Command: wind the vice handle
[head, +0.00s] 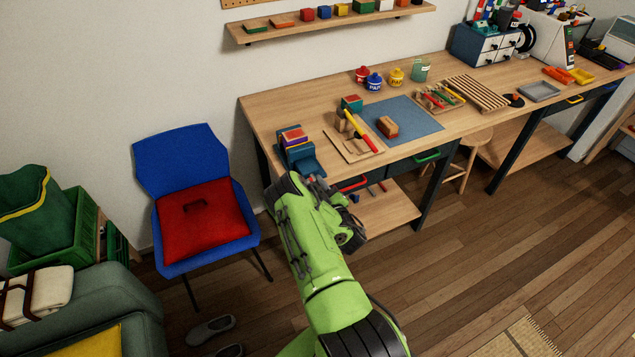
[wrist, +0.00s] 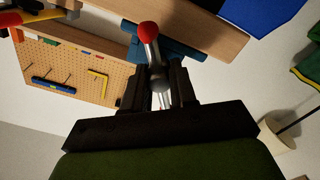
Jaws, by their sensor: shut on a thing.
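The blue vice (head: 305,163) is at the left end of the workbench, with purple and orange-red pieces at its top. Part of the blue vice (wrist: 182,50) also shows in the wrist view, against the bench edge. The vice handle (wrist: 151,52) is a grey metal bar with a red ball at its end. My gripper (wrist: 158,82) is shut on the handle, with a dark finger on each side of it. In the head view my gripper (head: 322,186) is in front of the vice, and my green arm hides most of the handle.
The workbench (head: 262,108) carries a blue mat (head: 415,118), a wooden block, a yellow-and-red tool and paint pots. A blue chair (head: 175,150) with a red cushion stands left.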

